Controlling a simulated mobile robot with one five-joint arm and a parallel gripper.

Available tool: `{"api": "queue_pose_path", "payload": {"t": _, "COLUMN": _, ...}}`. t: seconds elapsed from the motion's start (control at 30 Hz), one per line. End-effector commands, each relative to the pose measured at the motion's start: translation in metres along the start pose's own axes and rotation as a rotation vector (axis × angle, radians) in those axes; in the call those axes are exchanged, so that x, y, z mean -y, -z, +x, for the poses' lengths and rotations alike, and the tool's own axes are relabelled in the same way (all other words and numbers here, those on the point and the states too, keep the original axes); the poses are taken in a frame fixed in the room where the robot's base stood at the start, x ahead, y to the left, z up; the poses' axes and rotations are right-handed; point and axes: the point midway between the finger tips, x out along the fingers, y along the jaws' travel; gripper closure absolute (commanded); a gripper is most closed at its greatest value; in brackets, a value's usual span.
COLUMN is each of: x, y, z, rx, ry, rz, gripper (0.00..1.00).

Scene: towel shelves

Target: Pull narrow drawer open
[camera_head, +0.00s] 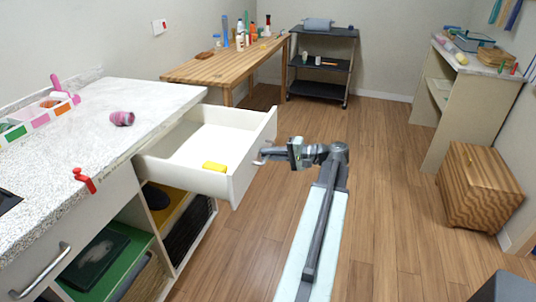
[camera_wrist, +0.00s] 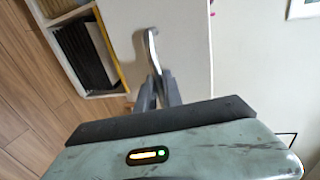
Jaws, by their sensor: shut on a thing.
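The narrow white drawer (camera_head: 240,170) stands pulled out from under the speckled counter, and its inside shows. A yellow block (camera_head: 214,167) lies in it near the front. My gripper (camera_head: 265,156) is at the outside of the drawer front, shut on the metal handle. In the wrist view my gripper (camera_wrist: 158,88) has its fingers together at the lower end of the curved handle (camera_wrist: 152,48). The pale drawer front (camera_wrist: 185,60) fills the area behind it. In the head view the handle is mostly hidden by my gripper.
A second closed drawer with a bar handle (camera_head: 40,270) is at lower left. A wooden table (camera_head: 200,68), black cart (camera_head: 322,60) and wooden box (camera_head: 478,188) stand around. The middle floor is clear.

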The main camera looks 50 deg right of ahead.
Motion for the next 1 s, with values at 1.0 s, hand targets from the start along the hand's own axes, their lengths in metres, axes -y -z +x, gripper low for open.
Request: {"api": "queue_pose_path", "payload": {"t": 1.0, "x": 0.002, "y": 0.000, "z": -0.075, "rx": 0.000, "ry": 0.003, "rz": -0.001, "gripper": 0.80}}
